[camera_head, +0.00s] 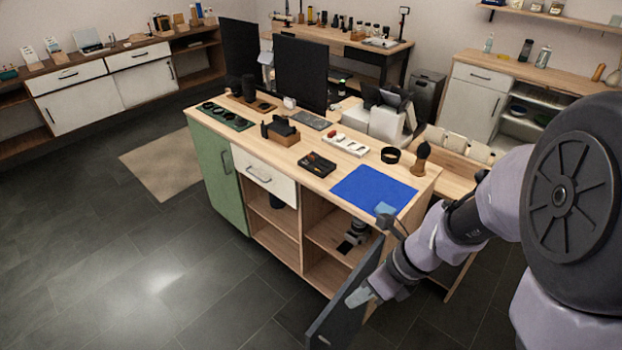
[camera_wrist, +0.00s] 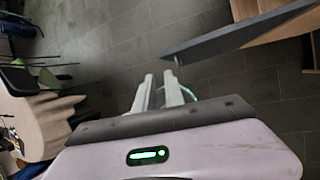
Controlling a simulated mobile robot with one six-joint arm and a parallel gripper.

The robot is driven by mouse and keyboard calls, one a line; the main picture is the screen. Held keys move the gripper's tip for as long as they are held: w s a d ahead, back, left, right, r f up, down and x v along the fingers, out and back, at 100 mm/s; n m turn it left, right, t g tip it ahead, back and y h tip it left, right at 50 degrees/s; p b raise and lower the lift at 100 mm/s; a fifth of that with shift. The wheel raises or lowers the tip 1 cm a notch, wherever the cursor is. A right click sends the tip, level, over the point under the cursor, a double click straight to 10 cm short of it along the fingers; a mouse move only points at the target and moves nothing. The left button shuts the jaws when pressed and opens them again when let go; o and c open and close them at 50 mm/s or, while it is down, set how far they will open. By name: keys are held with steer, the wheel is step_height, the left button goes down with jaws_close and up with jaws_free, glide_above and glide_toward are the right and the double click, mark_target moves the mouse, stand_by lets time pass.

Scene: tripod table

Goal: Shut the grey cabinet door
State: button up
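The grey cabinet door (camera_head: 343,303) stands swung out from the right end of the wooden workbench cabinet, its compartment open behind it. In the wrist view the door (camera_wrist: 238,37) is a dark slab running from the upper right, with a small handle near its left end. The fingertips look apart from the door.
The workbench top (camera_head: 305,152) carries a blue mat (camera_head: 372,190), a monitor (camera_head: 301,73) and small trays. A green door (camera_head: 214,172) and a white drawer (camera_head: 265,178) are shut. Dark floor tiles (camera_head: 130,270) are clear to the left. A chair-like beige item (camera_wrist: 45,110) shows left in the wrist view.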

steer(key=f+m, duration=0.4)
steer(key=d+f+m+y, duration=0.1)
steer(key=f+m, duration=0.2)
steer(key=f, duration=0.1)
steer(key=d+f+m+g, duration=0.1)
steer(key=f+m, duration=0.3)
steer(key=f, duration=0.1)
steer(key=shift+s+d+m+y, duration=0.15)
steer(key=shift+d+m+y, duration=0.05)
steer(key=shift+m+y, duration=0.1)
jaws_close()
step_height(320, 180, down, 6)
steer(key=s+m, duration=0.2)
steer(key=m, duration=0.4)
steer(key=w+a+f+b, duration=0.3)
steer(key=a+f+b, duration=0.4)
steer(key=a+f, duration=0.1)
steer(key=shift+a+y, duration=0.3)
steer(key=shift+a, duration=0.1)
steer(key=shift+r, duration=0.1)
